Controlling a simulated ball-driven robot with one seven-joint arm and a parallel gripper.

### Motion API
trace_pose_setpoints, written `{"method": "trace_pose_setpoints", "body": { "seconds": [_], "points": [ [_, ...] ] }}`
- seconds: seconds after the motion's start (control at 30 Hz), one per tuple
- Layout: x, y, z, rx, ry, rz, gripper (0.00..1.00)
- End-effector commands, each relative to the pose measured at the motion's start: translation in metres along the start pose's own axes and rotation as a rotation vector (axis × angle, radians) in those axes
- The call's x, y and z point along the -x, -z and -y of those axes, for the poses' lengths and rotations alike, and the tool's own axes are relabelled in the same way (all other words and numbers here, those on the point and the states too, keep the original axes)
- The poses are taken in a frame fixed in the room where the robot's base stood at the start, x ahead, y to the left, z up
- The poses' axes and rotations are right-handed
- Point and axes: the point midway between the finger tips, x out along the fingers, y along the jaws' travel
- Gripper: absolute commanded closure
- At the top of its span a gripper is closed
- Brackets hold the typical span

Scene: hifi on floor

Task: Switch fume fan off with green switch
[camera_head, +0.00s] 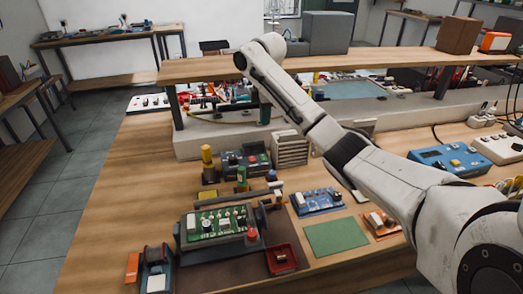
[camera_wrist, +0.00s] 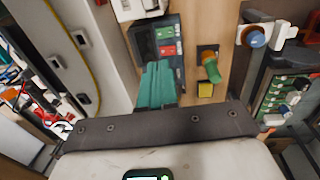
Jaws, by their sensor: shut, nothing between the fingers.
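A green switch-like post (camera_wrist: 211,68) stands on a small dark base in the wrist view. A similar green post (camera_head: 241,175) shows in the head view, in front of a dark box with red and green labels (camera_head: 257,160). My gripper (camera_wrist: 158,82) shows as teal fingers in the wrist view. They are shut and empty, in front of the lower end of that box and to the left of the green post, apart from it in the picture. I cannot identify the fume fan.
A yellow post (camera_head: 207,155) stands close to the green one. A holder with a green circuit board (camera_head: 215,222) and a red tray (camera_head: 281,259) lie nearer. A raised shelf (camera_head: 215,70) runs behind. A green mat (camera_head: 336,237) lies to the right.

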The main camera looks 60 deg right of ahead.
Motion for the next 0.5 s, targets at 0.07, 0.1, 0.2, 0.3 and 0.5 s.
{"method": "trace_pose_setpoints", "body": {
  "seconds": [0.07,0.1,0.2,0.3,0.5],
  "points": [
    [0.000,0.000,0.000,0.000,0.000,0.000,1.00],
    [-0.001,0.000,0.000,0.000,0.000,-0.001,1.00],
    [-0.008,0.001,0.000,0.000,0.001,-0.002,1.00],
    [-0.021,0.001,0.001,0.000,0.003,-0.001,1.00],
    [-0.056,0.000,0.001,-0.002,0.003,0.000,1.00]
  ]
}}
